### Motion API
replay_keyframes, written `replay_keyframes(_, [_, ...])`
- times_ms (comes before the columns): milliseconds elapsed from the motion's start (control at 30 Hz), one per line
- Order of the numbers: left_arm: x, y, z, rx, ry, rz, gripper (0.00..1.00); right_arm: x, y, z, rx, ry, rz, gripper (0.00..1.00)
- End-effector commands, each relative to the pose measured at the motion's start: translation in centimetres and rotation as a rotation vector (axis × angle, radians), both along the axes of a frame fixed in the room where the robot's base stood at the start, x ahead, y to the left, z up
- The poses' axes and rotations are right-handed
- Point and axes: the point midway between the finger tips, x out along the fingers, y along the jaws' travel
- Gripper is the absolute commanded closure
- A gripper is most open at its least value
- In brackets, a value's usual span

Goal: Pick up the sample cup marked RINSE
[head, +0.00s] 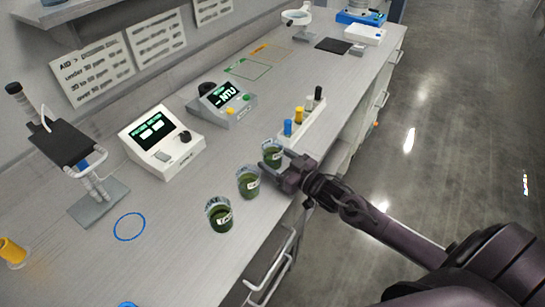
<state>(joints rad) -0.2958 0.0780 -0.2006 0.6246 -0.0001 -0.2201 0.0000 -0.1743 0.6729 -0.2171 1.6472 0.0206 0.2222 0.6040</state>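Three clear sample cups with dark green contents and white labels stand in a slanting row on the bench: a near cup (220,217), a middle cup (248,184) and a far cup (272,151). The label lettering is too small to read surely, so I cannot tell which is marked RINSE. My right gripper (276,160) reaches in from the right at the far cup. Its fingers are spread, one on each side of that cup's lower part; I cannot tell whether they touch it. My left gripper is out of view.
A white rack with colored-capped vials (302,122) stands just behind the far cup. Two meters with green displays, a white one (160,143) and a grey one (222,104), stand toward the wall. A clamp stand (97,205) is at left. A blue ring (129,227) marks bare bench.

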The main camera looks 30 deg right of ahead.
Motion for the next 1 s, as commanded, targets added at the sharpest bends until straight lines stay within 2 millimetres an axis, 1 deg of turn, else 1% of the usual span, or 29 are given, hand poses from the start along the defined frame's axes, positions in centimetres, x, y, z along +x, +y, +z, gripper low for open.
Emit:
replay_keyframes(33, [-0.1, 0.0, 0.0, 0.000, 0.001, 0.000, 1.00, 0.0, 0.0, 0.0, 0.000, 0.000, 0.000, 0.41])
replay_keyframes(267, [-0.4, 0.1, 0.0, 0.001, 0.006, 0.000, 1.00, 0.0, 0.0, 0.0, 0.000, 0.000, 0.000, 0.71])
replay_keyframes(667, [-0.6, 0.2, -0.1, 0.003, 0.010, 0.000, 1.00, 0.0, 0.0, 0.3, 0.000, -0.002, 0.000, 0.71])
replay_keyframes(833, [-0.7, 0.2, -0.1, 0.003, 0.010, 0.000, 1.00, 0.0, -0.1, 1.0, -0.001, -0.003, 0.000, 0.71])
replay_keyframes(1000, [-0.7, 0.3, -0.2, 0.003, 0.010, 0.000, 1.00, 0.0, 0.0, 2.4, -0.001, -0.003, 0.001, 0.71])
